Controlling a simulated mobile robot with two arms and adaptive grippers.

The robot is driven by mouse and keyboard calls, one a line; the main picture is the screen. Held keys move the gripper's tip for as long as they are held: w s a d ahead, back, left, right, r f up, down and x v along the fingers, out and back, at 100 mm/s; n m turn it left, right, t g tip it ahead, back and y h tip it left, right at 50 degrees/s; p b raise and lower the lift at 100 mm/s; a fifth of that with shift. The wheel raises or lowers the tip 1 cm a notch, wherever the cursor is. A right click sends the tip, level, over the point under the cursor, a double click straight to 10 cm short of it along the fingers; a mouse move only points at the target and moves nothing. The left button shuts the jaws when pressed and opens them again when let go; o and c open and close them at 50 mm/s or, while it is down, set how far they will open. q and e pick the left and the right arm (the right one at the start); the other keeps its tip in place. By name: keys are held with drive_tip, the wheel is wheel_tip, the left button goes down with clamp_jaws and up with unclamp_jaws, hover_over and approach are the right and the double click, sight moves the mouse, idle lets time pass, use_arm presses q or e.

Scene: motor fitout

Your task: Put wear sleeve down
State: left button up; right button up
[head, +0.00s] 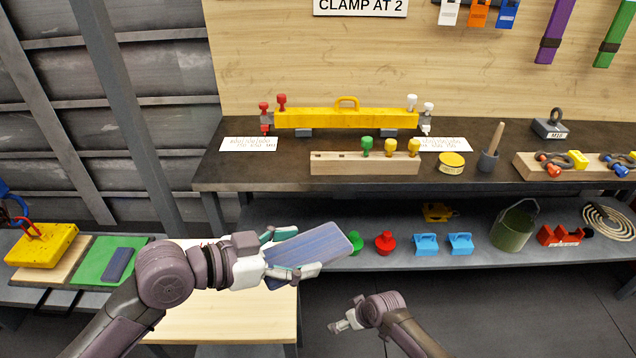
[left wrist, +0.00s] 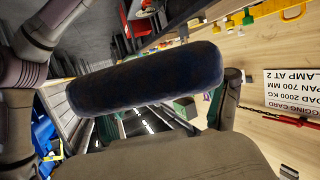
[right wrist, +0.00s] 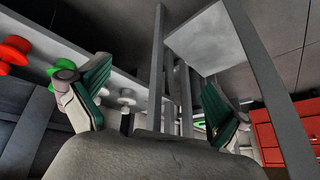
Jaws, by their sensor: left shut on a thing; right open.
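A blue wear sleeve (head: 318,243) is held in my left gripper (head: 292,252), above the right edge of a pale wooden table (head: 230,322) and in front of the lower shelf. The sleeve also shows in the left wrist view (left wrist: 160,77), dark and lying across between the fingers. A similar dark blue piece (head: 119,264) lies on a green mat (head: 92,262) at the left. My right gripper (head: 342,322) is low in the middle, over the floor. In the right wrist view its fingers (right wrist: 155,88) are apart with nothing held between them.
The workbench (head: 450,187) carries a yellow beam (head: 345,118), wooden blocks and a yellow tin (head: 451,163). The lower shelf (head: 400,261) holds red, green and blue parts and a green bucket (head: 512,226). A yellow block (head: 42,245) sits at the far left. The pale table's top looks bare.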

drive_tip(key=w+a+r+n+y, duration=0.15)
drive_tip(key=w+a+r, duration=0.25)
drive_tip(key=r, duration=0.5)
drive_tip(key=w+a+r+n, duration=0.25)
drive_tip(key=w+r, duration=0.25)
drive_tip(key=r, duration=0.4)
use_arm(q)
drive_tip(key=shift+s, duration=0.1)
use_arm(e)
wheel_tip(320, 180, up, 35)
drive_tip(key=n+g+h, duration=0.4)
drive_tip(key=n+h, duration=0.1)
drive_tip(key=n, duration=0.9)
hover_over(318, 241)
wheel_tip(318, 241, down, 12)
drive_tip(key=shift+r, duration=0.25)
